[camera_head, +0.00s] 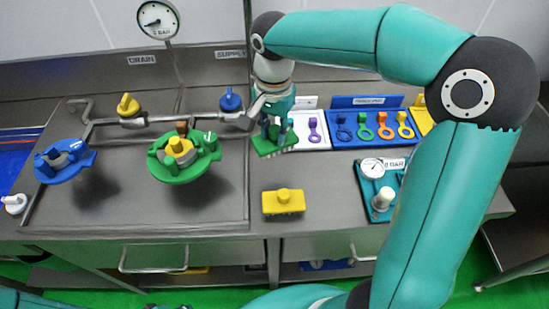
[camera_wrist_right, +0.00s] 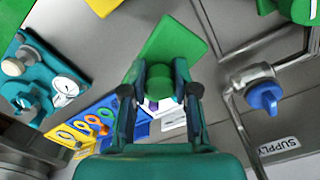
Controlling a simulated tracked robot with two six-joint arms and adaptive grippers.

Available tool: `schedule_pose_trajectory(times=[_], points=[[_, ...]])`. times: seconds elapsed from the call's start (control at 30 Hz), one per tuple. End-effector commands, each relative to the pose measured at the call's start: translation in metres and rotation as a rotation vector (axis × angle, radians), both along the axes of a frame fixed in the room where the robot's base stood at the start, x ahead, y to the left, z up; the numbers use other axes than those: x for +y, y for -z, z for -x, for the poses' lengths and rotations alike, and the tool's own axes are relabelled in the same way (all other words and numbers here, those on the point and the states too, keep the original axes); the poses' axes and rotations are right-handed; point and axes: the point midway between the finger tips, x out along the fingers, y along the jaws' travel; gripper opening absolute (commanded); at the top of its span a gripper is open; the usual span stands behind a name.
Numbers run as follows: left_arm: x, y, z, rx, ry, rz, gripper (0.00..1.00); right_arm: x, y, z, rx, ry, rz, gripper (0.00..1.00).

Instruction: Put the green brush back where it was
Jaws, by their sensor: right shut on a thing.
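My right gripper (camera_head: 276,124) is shut on the green brush (camera_head: 275,145), near the middle of the counter. The brush hangs under the fingers, and I cannot tell whether it touches the counter. In the right wrist view the fingers (camera_wrist_right: 162,90) close around the knob of the green brush (camera_wrist_right: 172,48), and its flat green block sticks out beyond them. A yellow brush (camera_head: 283,207) with a knob stands on the counter nearer the front. My left gripper is not in view.
The green valve body (camera_head: 184,174) and blue clamp piece (camera_head: 62,166) are at the left. The pipe has a blue-handled valve (camera_head: 230,101) close to my gripper. A blue board (camera_head: 345,138) with rings and a teal gauge stand (camera_head: 378,190) are right. Bare counter surrounds the yellow brush.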

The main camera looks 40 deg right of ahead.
Motion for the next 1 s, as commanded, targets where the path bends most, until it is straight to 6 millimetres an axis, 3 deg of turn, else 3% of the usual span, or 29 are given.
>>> schedule_pose_trajectory(times=[0.03,0.2,0.47,0.7,1.0], points=[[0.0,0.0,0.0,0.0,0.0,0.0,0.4,-0.001,0.014,0.001,0.007,0.001,0.0,0.0],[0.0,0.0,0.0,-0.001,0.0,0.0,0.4,-0.001,0.047,0.002,0.005,0.003,-0.001,0.0],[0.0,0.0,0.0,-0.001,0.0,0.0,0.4,-0.001,0.068,0.001,0.002,0.002,0.0,0.0],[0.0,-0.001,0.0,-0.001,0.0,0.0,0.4,-0.001,0.099,0.001,0.002,0.003,0.0,0.0],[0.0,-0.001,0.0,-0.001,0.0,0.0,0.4,-0.001,0.103,0.001,-0.001,0.004,0.0,0.0]])
